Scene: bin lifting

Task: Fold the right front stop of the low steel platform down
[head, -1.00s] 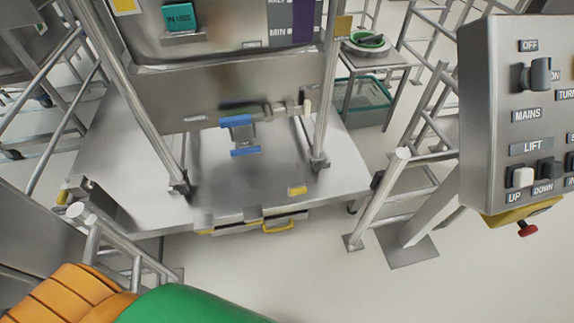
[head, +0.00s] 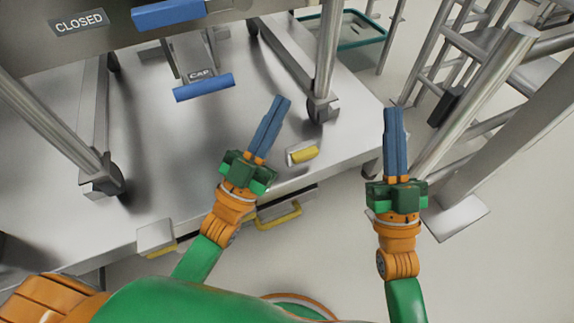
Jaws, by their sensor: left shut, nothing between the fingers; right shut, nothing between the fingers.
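The low steel platform (head: 215,185) fills the left and middle of the head view. Its right front stop (head: 302,153) is a small steel piece with a yellow face near the front edge, behind the right front caster (head: 322,108) on the robot's side. The left front stop (head: 157,240) is a grey plate at the front edge with yellow under it. My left gripper (head: 281,99) is shut and empty, over the platform just left of the right stop, apparently apart from it. My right gripper (head: 393,110) is shut and empty, right of the platform's edge.
A wheeled steel frame stands on the platform, with a left caster (head: 102,183) and a blue-handled cap (head: 204,87). A yellow handle (head: 278,216) sits below the front edge. A steel post (head: 475,100) rises at right. Floor is clear in front.

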